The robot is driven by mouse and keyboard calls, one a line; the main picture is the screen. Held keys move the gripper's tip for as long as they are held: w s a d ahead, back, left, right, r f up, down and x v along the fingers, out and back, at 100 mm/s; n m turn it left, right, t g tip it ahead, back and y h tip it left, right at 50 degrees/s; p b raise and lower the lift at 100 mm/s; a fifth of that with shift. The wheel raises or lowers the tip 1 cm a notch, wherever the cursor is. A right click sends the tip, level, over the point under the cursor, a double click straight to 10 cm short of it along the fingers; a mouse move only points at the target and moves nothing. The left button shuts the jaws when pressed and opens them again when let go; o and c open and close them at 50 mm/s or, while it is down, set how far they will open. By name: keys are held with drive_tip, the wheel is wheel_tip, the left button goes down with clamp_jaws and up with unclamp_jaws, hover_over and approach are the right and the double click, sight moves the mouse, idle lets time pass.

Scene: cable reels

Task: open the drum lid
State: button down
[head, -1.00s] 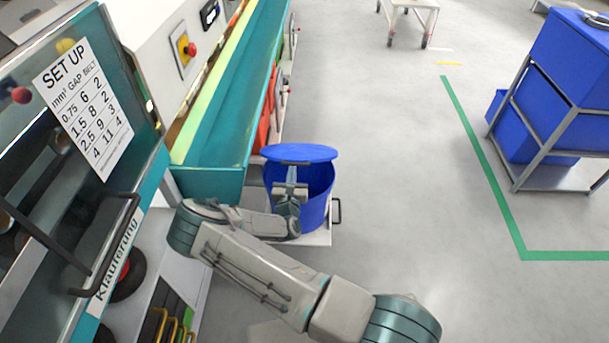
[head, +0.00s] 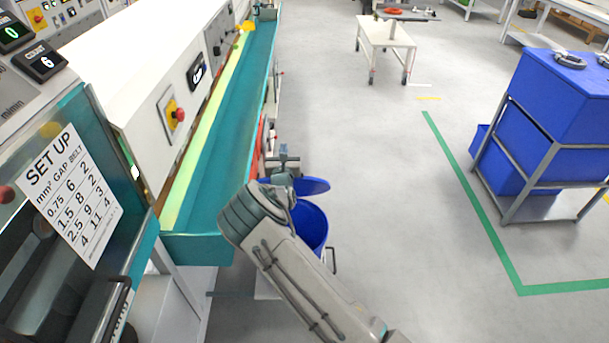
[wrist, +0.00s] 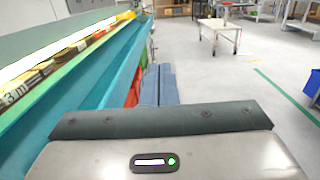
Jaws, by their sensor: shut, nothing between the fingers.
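The blue drum (head: 317,228) stands at the end of the teal trough, partly hidden by my arm. Its round blue lid (head: 316,186) is raised above the rim at the far side, with a gap to the drum's mouth. My gripper (head: 284,152) is just beyond and left of the lid, above it in the picture. Whether it touches the lid cannot be told. In the wrist view my gripper's fingers (wrist: 160,85) are together and empty; neither drum nor lid shows there.
The teal trough (head: 225,130) and white machine run close along the left. A rack of blue bins (head: 550,130) stands at the right. A white trolley (head: 385,42) stands farther back. The grey floor between them is clear.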

drive_tip(key=shift+w+d+r, duration=0.15)
drive_tip(key=shift+w, duration=0.35)
drive_tip(key=shift+w+d+r, duration=0.1)
drive_tip(key=shift+w, duration=0.35)
idle(0.5)
